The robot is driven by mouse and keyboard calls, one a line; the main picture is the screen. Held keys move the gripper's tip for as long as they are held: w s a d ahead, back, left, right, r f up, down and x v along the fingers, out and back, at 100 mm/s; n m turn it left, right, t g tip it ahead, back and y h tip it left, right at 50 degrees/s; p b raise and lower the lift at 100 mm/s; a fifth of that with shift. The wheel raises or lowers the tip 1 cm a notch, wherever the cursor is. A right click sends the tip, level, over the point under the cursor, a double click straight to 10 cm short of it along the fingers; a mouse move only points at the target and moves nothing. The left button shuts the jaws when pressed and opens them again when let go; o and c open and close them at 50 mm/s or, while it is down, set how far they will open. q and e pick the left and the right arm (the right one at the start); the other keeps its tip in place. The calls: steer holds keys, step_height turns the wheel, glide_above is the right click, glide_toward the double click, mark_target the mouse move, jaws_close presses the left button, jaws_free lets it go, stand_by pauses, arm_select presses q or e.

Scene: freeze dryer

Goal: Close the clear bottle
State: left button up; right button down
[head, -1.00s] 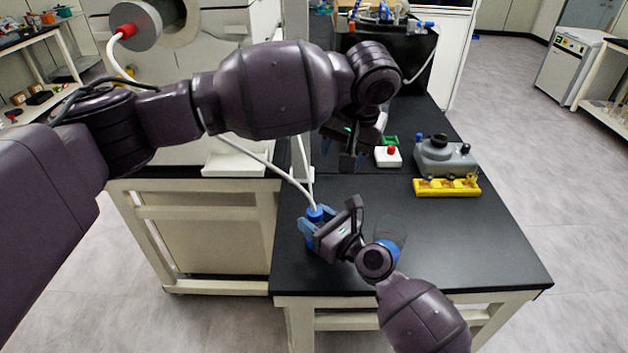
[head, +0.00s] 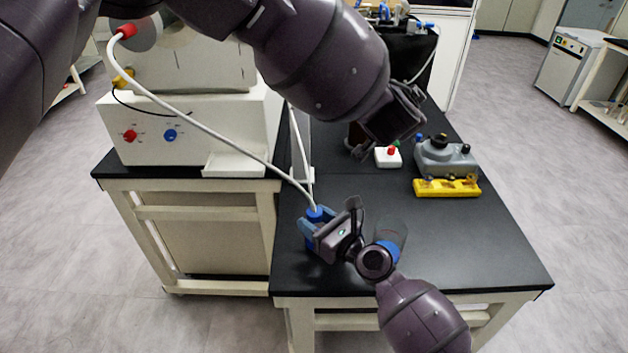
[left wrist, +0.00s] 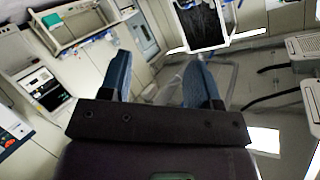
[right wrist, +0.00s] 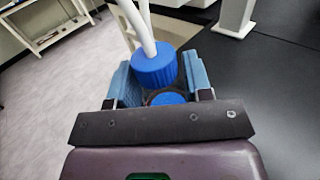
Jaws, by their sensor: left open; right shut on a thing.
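A blue cap (head: 315,213) with white tubes running into it stands near the table's front left. My right gripper (head: 317,228) is around the thing just below this cap, shut on it. In the right wrist view, the tubed blue cap (right wrist: 154,66) is beyond the fingers, and a second blue piece (right wrist: 168,98) lies between them; the held body is mostly hidden. A clear vessel (head: 393,230) with a blue part stands behind my right wrist, partly hidden. My left gripper (left wrist: 158,75) is open, with no held object visible between its fingers, raised above the table's back.
A white box with a red button (head: 388,157), a grey device (head: 445,155) and a yellow rack (head: 447,188) stand at the back right. The freeze dryer (head: 195,125) is at the left. The table's right front (head: 470,245) is clear.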

arm_select(q)
steer(key=m+g+h, duration=0.1)
steer(key=n+g+y, duration=0.3)
steer(key=g+y, duration=0.3)
steer(key=g, duration=0.5)
glide_above(315, 211)
steer(key=f, duration=1.2)
steer(key=shift+w+d, duration=0.2)
steer(key=shift+w, duration=0.15)
steer(key=shift+s+a+n+g, duration=0.35)
steer(key=shift+s+n+g, duration=0.1)
steer(key=shift+n, duration=0.15)
steer(key=shift+d+f, duration=0.1)
steer(key=shift+f, duration=3.85)
